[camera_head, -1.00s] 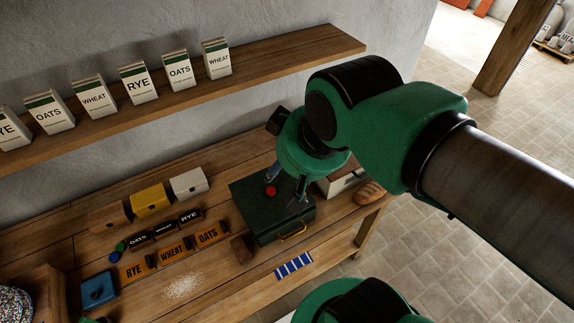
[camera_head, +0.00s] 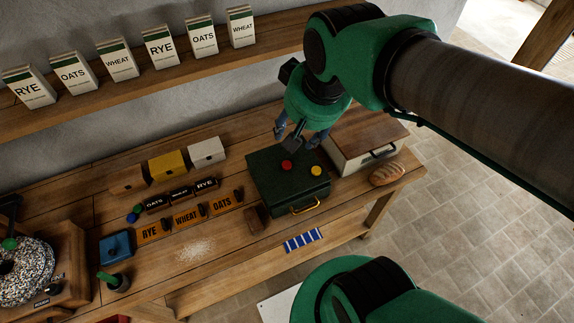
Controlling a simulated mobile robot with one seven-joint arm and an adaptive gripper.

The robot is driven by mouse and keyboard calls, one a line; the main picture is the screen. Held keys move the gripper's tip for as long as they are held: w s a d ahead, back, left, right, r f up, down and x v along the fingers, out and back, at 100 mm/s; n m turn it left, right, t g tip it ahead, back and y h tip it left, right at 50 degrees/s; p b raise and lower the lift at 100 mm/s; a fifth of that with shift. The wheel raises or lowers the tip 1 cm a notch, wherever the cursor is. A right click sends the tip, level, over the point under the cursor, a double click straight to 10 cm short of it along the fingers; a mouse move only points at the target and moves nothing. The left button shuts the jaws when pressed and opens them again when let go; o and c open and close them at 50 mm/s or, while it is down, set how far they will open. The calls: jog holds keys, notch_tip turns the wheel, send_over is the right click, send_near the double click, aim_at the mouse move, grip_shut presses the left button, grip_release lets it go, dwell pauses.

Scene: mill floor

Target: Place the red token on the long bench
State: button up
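The red token (camera_head: 287,165) lies on the lid of a dark green box (camera_head: 262,176), with a yellow token (camera_head: 315,170) to its right. The green box stands on the long wooden bench (camera_head: 150,273), which runs along the wall. My gripper (camera_head: 300,139) is above the back part of the green box, pointing down. Its fingers are spread apart and I see nothing between them. The red token is in front of the fingers in the picture and appears apart from them.
A wooden-lidded white box (camera_head: 350,142) and a bread loaf (camera_head: 386,174) are right of the green box. Labelled blocks (camera_head: 186,217), a blue box (camera_head: 116,247) and small coloured boxes (camera_head: 167,166) stand left. A shelf (camera_head: 120,97) with packets runs above. Bare bench shows around the spilled grain (camera_head: 195,249).

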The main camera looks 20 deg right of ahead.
jog(key=w+d+f+m+g, duration=0.2)
jog(key=w+d+f+m, duration=0.15)
jog(key=w+f, duration=0.75)
jog(key=m+g, duration=0.3)
jog(key=m, duration=0.1)
send_over(287, 164)
notch_tip(287, 164, down, 15)
jog(key=shift+f, duration=0.1)
jog(key=shift+f, duration=0.1)
jog(key=shift+f, duration=4.2)
jog(key=shift+f+b, duration=0.35)
jog(key=shift+f, duration=2.2)
jog(key=shift+c, duration=0.3)
